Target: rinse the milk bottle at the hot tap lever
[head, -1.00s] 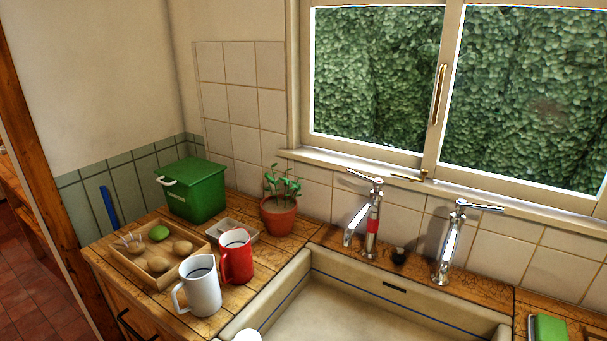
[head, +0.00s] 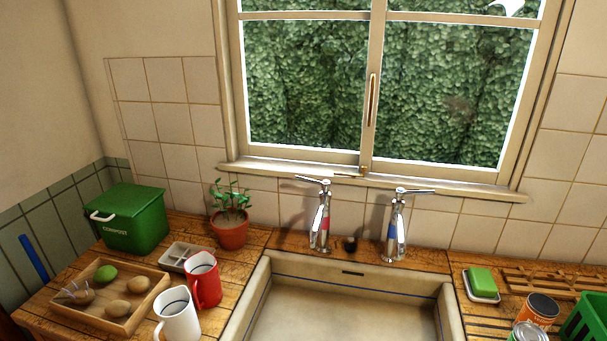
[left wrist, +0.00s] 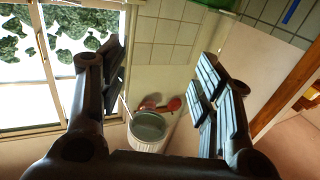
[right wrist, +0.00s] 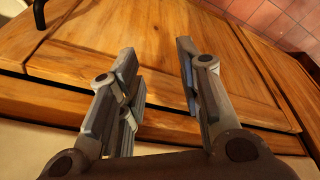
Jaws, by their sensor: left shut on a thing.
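The hot tap, with a red band (head: 325,226), stands behind the sink at left, and its lever (head: 313,181) is on top. The blue-banded tap (head: 394,228) stands to its right. In the left wrist view a pale, round-mouthed vessel (left wrist: 148,126), apparently the milk bottle, sits between the fingers of my left gripper (left wrist: 160,92), which is shut on it. Its lower part is hidden. My right gripper (right wrist: 150,75) is open and empty in front of wooden cabinetry. Neither gripper shows in the head view.
The sink (head: 345,312) is in front of the taps. On the left counter are a white jug (head: 177,316), red jug (head: 204,281), wooden tray (head: 122,325), potted plant (head: 230,232) and green compost bin (head: 135,220). On the right are green soap (head: 482,281) and a can (head: 540,308).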

